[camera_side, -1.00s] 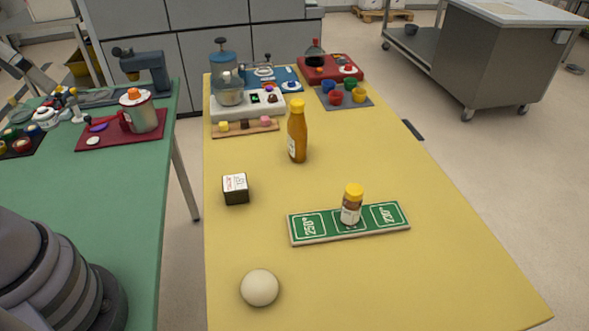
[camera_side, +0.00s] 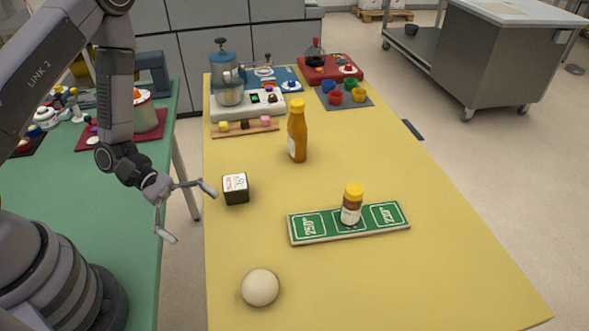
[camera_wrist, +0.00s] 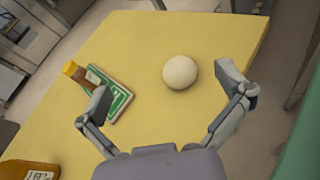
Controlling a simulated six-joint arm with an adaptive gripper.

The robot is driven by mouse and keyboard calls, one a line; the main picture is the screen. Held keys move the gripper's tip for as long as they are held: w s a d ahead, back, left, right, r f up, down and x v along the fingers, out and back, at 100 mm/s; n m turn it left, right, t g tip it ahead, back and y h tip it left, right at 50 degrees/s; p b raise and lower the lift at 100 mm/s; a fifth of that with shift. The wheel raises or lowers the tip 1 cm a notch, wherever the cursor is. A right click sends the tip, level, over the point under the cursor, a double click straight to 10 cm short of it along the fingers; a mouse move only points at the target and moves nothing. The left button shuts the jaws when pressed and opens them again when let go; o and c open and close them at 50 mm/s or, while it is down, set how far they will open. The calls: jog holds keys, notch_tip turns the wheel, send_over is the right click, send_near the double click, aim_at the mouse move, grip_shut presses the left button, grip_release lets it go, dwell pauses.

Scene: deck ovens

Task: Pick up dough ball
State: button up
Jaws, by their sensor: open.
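The dough ball (camera_side: 260,287) is a pale cream sphere resting on the yellow table near its front left. It also shows in the wrist view (camera_wrist: 180,73), beyond and between my spread fingers, nearer the right one. My gripper (camera_side: 190,212) is open and empty. In the side view it hangs by the table's left edge, above and to the left of the dough ball and apart from it. Its two fingers also show wide apart in the wrist view (camera_wrist: 166,92).
A green board (camera_side: 378,219) with 250° and 230° markings carries a yellow-capped jar (camera_side: 352,204). A small dark box with a white top (camera_side: 236,188) stands close to my gripper. A mustard-coloured bottle (camera_side: 297,131) stands farther back. The table around the dough ball is clear.

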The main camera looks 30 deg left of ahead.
aim_at(246, 279)
jog(key=f+n, duration=0.1)
jog(key=f, duration=0.1)
jog(key=s+f+n+t, duration=0.1)
jog(key=f+n, duration=0.1)
jog(key=f, duration=0.1)
jog(key=f+n+t+y, duration=0.1)
jog(key=f, duration=0.2)
jog(key=shift+s+d+f, duration=0.1)
jog(key=shift+s+f, duration=0.1)
jog(key=shift+s, duration=0.2)
jog(key=x, duration=1.3)
jog(key=shift+w+f, duration=0.2)
jog(key=shift+f, duration=0.05)
jog(key=c, duration=1.1)
